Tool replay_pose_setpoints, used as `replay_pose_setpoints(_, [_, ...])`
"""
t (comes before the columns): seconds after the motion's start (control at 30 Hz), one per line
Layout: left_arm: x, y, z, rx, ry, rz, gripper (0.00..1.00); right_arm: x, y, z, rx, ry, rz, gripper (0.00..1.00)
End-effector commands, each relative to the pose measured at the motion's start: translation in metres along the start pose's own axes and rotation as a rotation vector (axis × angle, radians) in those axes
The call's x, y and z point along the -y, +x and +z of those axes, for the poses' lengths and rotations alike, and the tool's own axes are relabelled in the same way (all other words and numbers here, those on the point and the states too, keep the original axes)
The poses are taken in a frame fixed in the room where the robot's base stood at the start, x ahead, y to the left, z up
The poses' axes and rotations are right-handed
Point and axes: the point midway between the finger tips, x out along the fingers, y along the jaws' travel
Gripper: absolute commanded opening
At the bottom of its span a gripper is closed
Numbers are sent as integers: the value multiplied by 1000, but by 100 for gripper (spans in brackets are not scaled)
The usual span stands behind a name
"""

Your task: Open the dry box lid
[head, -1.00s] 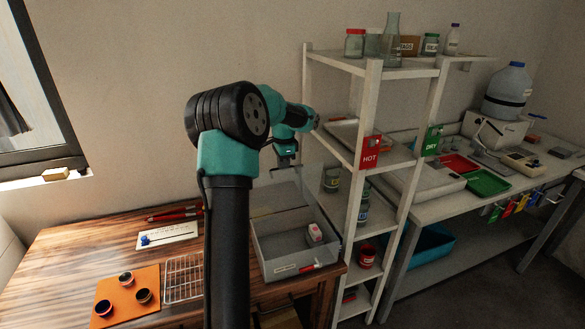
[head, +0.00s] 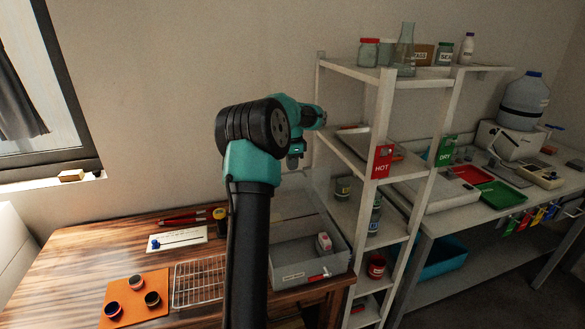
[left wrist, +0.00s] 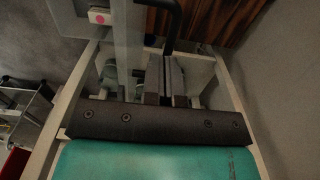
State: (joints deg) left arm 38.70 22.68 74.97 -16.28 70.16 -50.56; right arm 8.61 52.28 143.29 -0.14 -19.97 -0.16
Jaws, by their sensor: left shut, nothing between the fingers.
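The dry box (head: 318,283) is a grey, see-through container with a white label on its front, at the right end of the wooden desk. A clear panel, seemingly its lid (head: 296,196), stands raised at the back, and the inside shows from above. A small white and red item (head: 324,242) lies inside. My left gripper (head: 295,162) is just above the raised panel, beside the shelf. Whether it touches the panel cannot be told. In the left wrist view its fingers (left wrist: 172,82) are together with nothing between them. My right gripper is not in view.
A white shelf rack (head: 376,140) stands close to the right of the box and my left gripper. My left arm hides part of the desk and the box's left side. A wire rack (head: 198,283) and an orange mat (head: 133,312) with small pots lie further left.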

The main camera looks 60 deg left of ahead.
Motion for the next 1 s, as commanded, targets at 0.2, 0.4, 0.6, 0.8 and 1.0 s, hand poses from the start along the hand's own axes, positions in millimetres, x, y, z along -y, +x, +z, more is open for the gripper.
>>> replay_pose_setpoints(0.2, [4,-36,0,-2,-1,-3,0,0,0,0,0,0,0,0])
replay_pose_setpoints(0.4, [7,-69,2,-2,-3,-2,0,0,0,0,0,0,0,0])
replay_pose_setpoints(0.6, [8,-85,4,-1,-4,0,0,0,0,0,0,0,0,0])
replay_pose_setpoints(0.8, [8,-86,4,-1,-4,1,0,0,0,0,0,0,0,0])
replay_pose_setpoints(1.0, [8,-86,4,-1,-4,0,0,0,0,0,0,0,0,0])
